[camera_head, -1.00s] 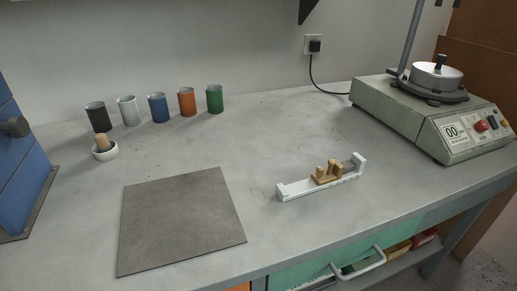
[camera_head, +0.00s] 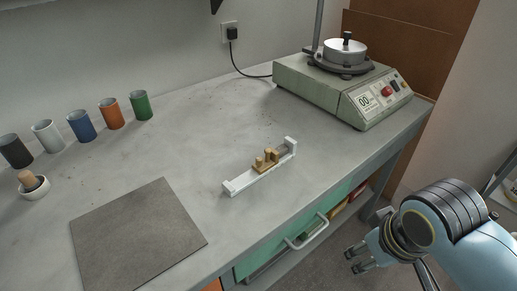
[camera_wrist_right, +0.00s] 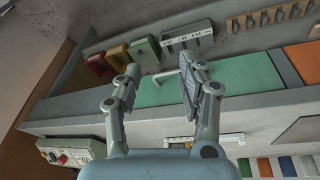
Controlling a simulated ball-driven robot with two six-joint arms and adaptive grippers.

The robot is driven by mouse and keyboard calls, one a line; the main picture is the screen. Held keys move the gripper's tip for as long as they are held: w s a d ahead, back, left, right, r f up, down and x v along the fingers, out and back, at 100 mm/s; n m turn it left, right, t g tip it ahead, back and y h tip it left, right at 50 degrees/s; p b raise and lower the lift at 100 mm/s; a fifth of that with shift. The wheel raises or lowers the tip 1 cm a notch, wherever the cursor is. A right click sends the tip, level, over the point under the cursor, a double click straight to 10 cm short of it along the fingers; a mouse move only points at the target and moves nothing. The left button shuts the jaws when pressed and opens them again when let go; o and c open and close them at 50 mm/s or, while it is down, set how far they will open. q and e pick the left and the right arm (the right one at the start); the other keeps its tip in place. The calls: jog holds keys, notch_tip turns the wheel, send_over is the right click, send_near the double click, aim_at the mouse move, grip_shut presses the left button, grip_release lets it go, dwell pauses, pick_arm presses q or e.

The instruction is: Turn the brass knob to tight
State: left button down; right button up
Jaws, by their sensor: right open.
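The brass-coloured piece (camera_head: 266,161) sits on a white rail-like fixture (camera_head: 243,184) with raised ends, on the bench in the head view. Small upright parts stand on it; which way its knob is turned is too small to tell. My right gripper (camera_head: 354,261) is at the lower right, off the bench's front edge and well apart from the fixture. In the right wrist view its two fingers (camera_wrist_right: 160,78) are spread with nothing between them. I cannot make out the brass piece clearly in that view. My left gripper is not in view.
A green machine (camera_head: 350,104) with a lidded pot stands at the back right. Several mugs (camera_head: 81,126) and a small white bowl (camera_head: 35,190) are at the left. A grey mat (camera_head: 140,240) lies front left. The green drawer (camera_head: 280,235) has a protruding handle (camera_head: 306,236).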

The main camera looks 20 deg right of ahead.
jog(key=w+r+m, duration=0.1)
jog(key=w+r, duration=0.3)
notch_tip(320, 180, up, 9)
jog(key=m+g+y+p, duration=0.1)
jog(key=m+g, duration=0.2)
jog(key=m, duration=0.1)
send_over(259, 158)
notch_tip(259, 158, down, 10)
jog(key=shift+f+b, duration=0.1)
jog(key=shift+b, duration=0.55)
grip_shut()
